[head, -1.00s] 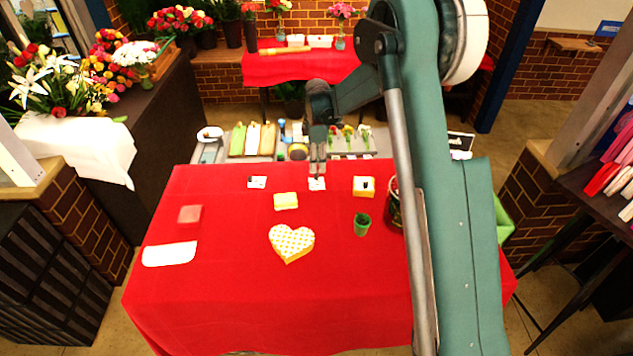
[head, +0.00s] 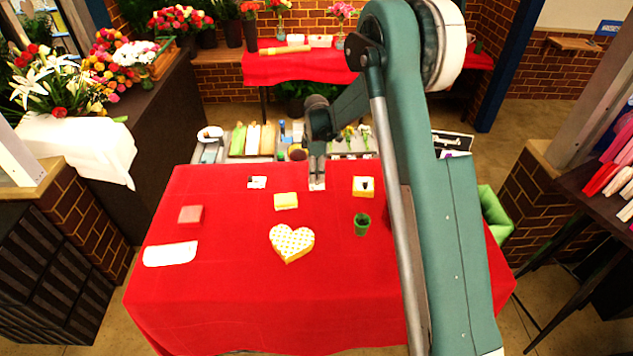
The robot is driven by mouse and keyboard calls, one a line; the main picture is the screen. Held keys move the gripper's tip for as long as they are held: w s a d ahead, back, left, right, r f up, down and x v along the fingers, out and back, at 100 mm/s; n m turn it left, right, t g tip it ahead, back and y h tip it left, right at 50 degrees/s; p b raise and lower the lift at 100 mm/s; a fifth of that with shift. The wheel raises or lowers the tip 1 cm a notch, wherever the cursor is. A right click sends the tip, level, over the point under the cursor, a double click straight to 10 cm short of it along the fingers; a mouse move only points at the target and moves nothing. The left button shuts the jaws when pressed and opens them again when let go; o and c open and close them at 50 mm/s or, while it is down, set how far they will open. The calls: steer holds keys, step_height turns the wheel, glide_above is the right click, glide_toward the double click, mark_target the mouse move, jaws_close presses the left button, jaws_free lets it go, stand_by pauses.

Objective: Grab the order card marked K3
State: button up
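Two small white cards lie near the back edge of the red-covered table (head: 215,290). The left card (head: 257,182) has a dark mark. The other card (head: 317,187) is mostly hidden behind my gripper (head: 317,181). No lettering is legible, so I cannot tell which card is K3. My gripper points down at the back middle of the table, with its fingertips at or just above the hidden card. The fingers are too small to show whether they are apart or closed, or whether they touch the card.
A yellow box (head: 286,201) stands left of my gripper, and another with a dark mark (head: 363,187) right of it. A heart-shaped box (head: 291,243), green cup (head: 361,224), pink block (head: 190,215) and white cloth (head: 170,254) lie nearer. The table's front is clear.

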stand_by(0.4)
steer(key=c, duration=0.8)
steer(key=shift+r, duration=0.2)
steer(key=shift+r+b, duration=0.4)
steer(key=shift+r, duration=4.45)
